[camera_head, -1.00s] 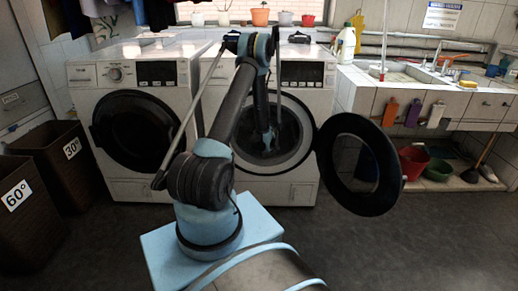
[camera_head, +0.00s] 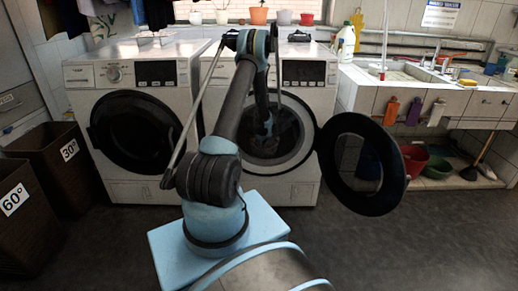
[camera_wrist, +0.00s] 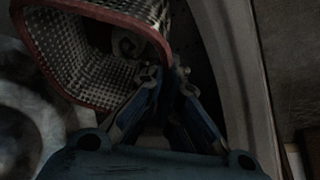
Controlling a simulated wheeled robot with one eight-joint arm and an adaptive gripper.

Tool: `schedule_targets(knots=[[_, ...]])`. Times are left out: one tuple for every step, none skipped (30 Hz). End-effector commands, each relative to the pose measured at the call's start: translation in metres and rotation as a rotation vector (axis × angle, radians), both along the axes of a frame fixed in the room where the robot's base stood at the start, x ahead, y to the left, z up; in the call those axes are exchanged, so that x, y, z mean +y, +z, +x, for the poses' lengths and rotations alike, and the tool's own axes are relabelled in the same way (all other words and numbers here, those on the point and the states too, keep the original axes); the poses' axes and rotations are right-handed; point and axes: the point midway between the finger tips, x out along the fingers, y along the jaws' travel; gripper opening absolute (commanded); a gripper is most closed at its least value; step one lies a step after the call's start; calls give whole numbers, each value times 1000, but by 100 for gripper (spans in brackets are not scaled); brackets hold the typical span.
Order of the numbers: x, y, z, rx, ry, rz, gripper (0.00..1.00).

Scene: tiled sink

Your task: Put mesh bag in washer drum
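The mesh bag (camera_wrist: 85,60), grey-checked with a red edge, fills the upper left of the wrist view; I cannot make it out in the head view. My gripper (camera_wrist: 167,75) has its blue fingers close together at the bag's red edge and appears shut on it. In the head view my gripper (camera_head: 266,122) is in front of or inside the round opening of the right washer (camera_head: 307,105). The washer drum (camera_head: 288,135) is dark and partly hidden by my arm. The washer's round door (camera_head: 392,190) stands wide open to the right.
The left washer (camera_head: 82,100) has its door shut. Two brown baskets (camera_head: 35,225) stand at the left. A tiled sink (camera_head: 440,98) with bottles on its front is at the right, with basins (camera_head: 437,168) below. The dark floor at front right is clear.

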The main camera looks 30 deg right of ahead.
Motion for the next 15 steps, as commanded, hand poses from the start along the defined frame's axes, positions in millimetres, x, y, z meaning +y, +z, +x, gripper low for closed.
schedule_targets(knots=[[-5,-3,-4,0,-7,-1,0],[-7,-3,-5,0,-9,-1,0],[-8,-4,-5,0,-10,-1,0],[-8,-4,-6,0,-11,-1,0],[-9,-5,-6,0,-11,-1,0],[-9,-5,-6,0,-11,-1,0],[-9,-4,-6,-1,-12,0,0],[-10,-5,-7,-1,-12,-1,0],[-10,-5,-7,-1,-12,-1,0],[-10,-4,-7,-1,-12,-1,0],[-10,-5,-7,-1,-13,-1,0],[-11,-5,-7,-1,-13,-1,0],[-11,-6,-7,-1,-13,-1,0],[-11,-6,-7,-1,-13,-1,10],[-11,-6,-7,-1,-13,-1,19]])
